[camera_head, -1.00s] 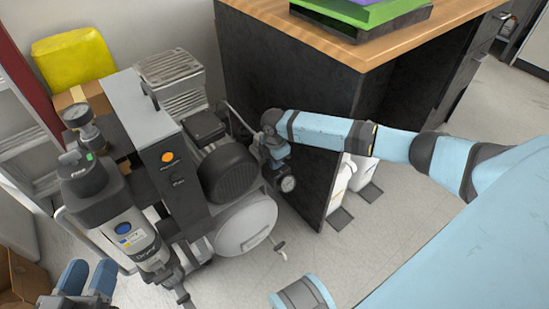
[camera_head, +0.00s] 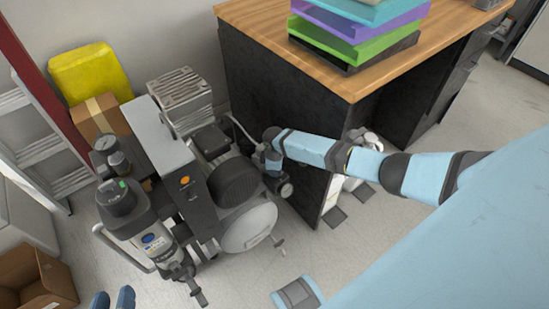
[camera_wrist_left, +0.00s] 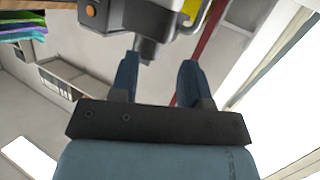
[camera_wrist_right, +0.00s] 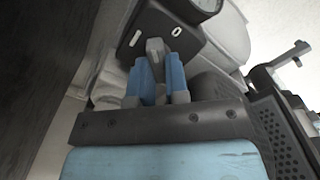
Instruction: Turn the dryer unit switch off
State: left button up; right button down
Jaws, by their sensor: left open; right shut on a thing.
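The grey dryer unit (camera_head: 150,242) with a blue round badge stands on the left of the compressor (camera_head: 235,185). In the right wrist view a dark switch plate (camera_wrist_right: 190,45) carries 0 and I marks and a grey switch lever (camera_wrist_right: 155,47). My right gripper (camera_wrist_right: 157,66) is shut on this lever, which sits between its fingers. In the head view its fingers are hidden at the compressor's far right side. My left gripper (camera_head: 112,301) is open and empty at the bottom left edge, apart from the dryer. Its spread fingers also show in the left wrist view (camera_wrist_left: 158,80).
A wooden-topped desk (camera_head: 290,50) with stacked trays (camera_head: 350,35) stands behind and right. An open cardboard box (camera_head: 40,280) lies at the lower left. A ladder (camera_head: 45,150) and yellow thing (camera_head: 90,72) stand left.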

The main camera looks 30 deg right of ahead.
jog(key=shift+s+r+m+p, duration=0.1)
jog(key=shift+r+m+p, duration=0.15)
jog(key=shift+m+p, duration=0.7)
jog(key=m+p, duration=0.3)
jog(key=m, duration=0.2)
jog(key=shift+d+f, duration=0.1)
jog(key=shift+f, duration=0.05)
pick_arm(q)
jog(key=shift+s+a+f+g+y+p, duration=0.35)
jog(key=shift+s+a+f+g+y, duration=0.1)
jog(key=shift+a+f+g, duration=0.15)
jog(key=shift+s+a+f+g+y+p, duration=0.35)
jog(key=shift+s+a+f+g, duration=0.15)
jog(key=shift+a, duration=0.15)
pick_arm(e)
jog(key=shift+f+m, duration=0.1)
jog(key=shift+m, duration=0.95)
jog(key=shift+d, duration=0.1)
jog(key=c, duration=1.1)
grip_release()
